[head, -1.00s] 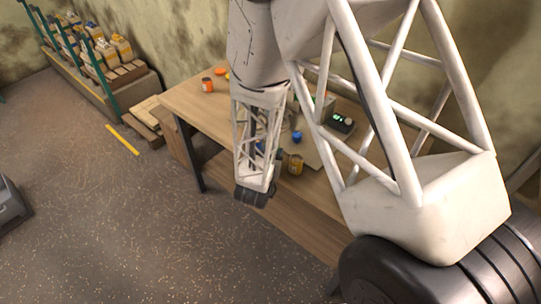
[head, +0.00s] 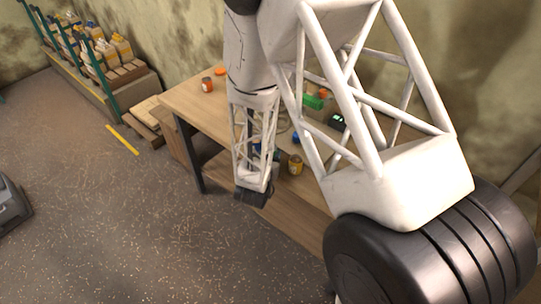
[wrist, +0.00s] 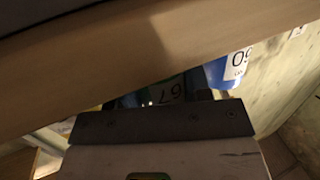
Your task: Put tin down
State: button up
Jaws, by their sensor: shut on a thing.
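My gripper (wrist: 172,94) shows in the wrist view beyond its dark mounting plate. It is shut on a dark green tin (wrist: 166,92) with a white label, mostly hidden by the plate and the wooden edge. A blue container (wrist: 236,70) with a white numbered label shows just right of it; I cannot tell whether they touch. In the head view my forearm hangs down at the front edge of the wooden table (head: 188,100), and the fingers and held tin are hidden behind it. A yellow-brown tin (head: 295,166) stands on the table, right of my wrist.
A wooden edge (wrist: 120,70) crosses the wrist view close to the camera. On the table are an orange-red tin (head: 207,85), a green item (head: 313,102) and a dark device with a lit display (head: 337,121). A rack of bottles (head: 100,50) stands far left. The floor in front is clear.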

jog(key=shift+f, duration=0.25)
jog(key=o, duration=0.9)
jog(key=shift+v, duration=3.95)
jog(key=shift+w, duration=0.1)
